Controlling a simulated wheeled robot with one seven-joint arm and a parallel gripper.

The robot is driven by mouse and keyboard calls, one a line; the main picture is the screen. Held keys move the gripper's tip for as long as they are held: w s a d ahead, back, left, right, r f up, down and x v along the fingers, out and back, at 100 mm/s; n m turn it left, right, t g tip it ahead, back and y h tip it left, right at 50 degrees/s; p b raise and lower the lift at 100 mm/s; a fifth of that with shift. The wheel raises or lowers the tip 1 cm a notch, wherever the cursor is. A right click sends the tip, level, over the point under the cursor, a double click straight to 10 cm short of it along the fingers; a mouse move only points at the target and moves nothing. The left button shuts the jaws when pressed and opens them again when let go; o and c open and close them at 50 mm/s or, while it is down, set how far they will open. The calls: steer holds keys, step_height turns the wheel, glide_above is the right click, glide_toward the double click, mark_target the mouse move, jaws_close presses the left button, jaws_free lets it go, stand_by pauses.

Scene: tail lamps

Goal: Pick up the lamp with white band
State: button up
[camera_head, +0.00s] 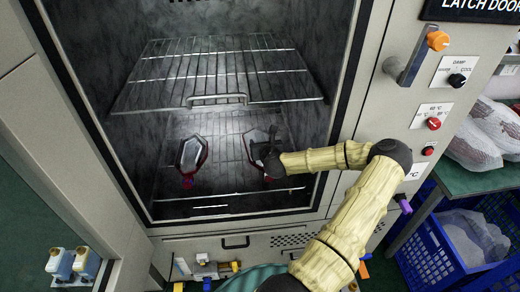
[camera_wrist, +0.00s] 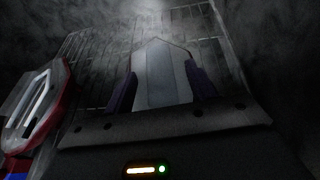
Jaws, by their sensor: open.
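Two tail lamps lie on the lower rack inside the open chamber. The left lamp (camera_head: 191,154) has a red edge and a pale outline; in the wrist view it (camera_wrist: 38,108) shows a white looped band in a red body, with blue at its lower end. The right lamp (camera_head: 256,140) is partly hidden by my gripper (camera_head: 271,155). In the wrist view this lamp (camera_wrist: 160,75) shows a pale grey pointed face between the two dark purple fingers of my gripper (camera_wrist: 161,70). The fingers stand open, one on each side; I cannot tell whether they touch it. Its lower part is hidden.
An upper wire rack (camera_head: 215,75) sits above the lower rack (camera_head: 220,190), with the chamber's side walls close by. The door latch handle (camera_head: 415,60) and control panel are at right. A blue crate (camera_head: 435,255) and a bench with bagged parts (camera_head: 485,135) stand further right.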

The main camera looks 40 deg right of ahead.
steer(key=shift+c, duration=0.3)
jaws_close()
step_height(320, 180, up, 10)
steer(key=shift+b, duration=0.3)
stand_by(0.6)
